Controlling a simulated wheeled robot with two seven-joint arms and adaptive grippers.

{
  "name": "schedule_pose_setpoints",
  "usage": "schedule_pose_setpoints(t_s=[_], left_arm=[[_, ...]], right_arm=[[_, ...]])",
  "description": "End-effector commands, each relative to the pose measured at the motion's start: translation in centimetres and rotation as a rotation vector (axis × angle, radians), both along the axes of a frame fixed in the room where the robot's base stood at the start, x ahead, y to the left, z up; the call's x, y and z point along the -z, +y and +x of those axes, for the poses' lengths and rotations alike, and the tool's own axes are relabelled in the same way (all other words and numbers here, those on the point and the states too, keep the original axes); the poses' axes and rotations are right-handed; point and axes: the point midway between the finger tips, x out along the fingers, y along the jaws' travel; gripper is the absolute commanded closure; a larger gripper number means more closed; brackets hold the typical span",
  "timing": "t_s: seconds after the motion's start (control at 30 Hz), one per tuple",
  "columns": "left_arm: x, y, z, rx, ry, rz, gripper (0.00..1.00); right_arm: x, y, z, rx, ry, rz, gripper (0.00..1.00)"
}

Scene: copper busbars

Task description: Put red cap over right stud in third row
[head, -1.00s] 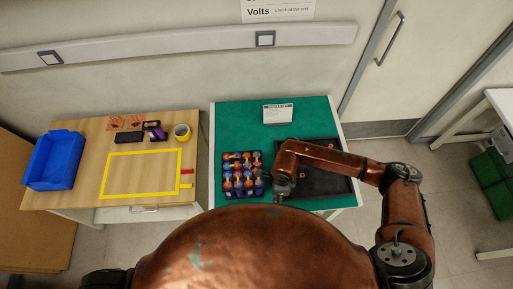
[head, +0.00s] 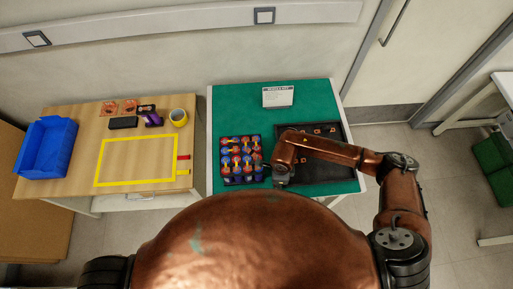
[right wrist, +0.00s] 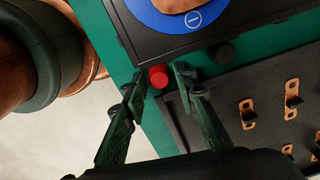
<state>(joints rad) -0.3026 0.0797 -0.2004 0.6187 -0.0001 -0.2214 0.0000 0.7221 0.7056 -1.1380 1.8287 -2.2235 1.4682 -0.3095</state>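The red cap (right wrist: 158,77) is on the green table in the right wrist view, in the gap between the dark block tray and the busbar tray. My right gripper (right wrist: 159,80) is open, with one fingertip on each side of the cap. I see small gaps between cap and fingers. The block tray (head: 241,184) holds rows of red and blue round terminals with copper pieces on them in the head view. Its corner (right wrist: 170,45) shows in the wrist view with one blue terminal (right wrist: 192,18) marked with a minus sign. The third-row right stud cannot be made out. My left gripper is not in view.
A black cap (right wrist: 222,53) stands right of the red cap. The black busbar tray (right wrist: 210,120) holds several copper busbars. A wooden table (head: 85,150) with a blue bin (head: 45,148) is at left.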

Motion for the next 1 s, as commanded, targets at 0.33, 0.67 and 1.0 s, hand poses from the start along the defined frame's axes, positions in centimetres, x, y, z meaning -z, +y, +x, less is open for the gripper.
schedule_pose_setpoints(t_s=[0.33, 0.67, 1.0], left_arm=[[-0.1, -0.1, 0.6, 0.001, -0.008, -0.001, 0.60], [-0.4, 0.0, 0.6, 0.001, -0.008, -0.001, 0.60], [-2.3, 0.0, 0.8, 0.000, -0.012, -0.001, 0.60]], right_arm=[[-0.1, 0.0, 0.0, 0.000, 0.000, 0.000, 0.85], [-0.5, 0.0, 0.0, 0.000, -0.001, 0.000, 0.96], [-3.6, -0.1, 0.0, -0.001, -0.002, -0.001, 0.96]])
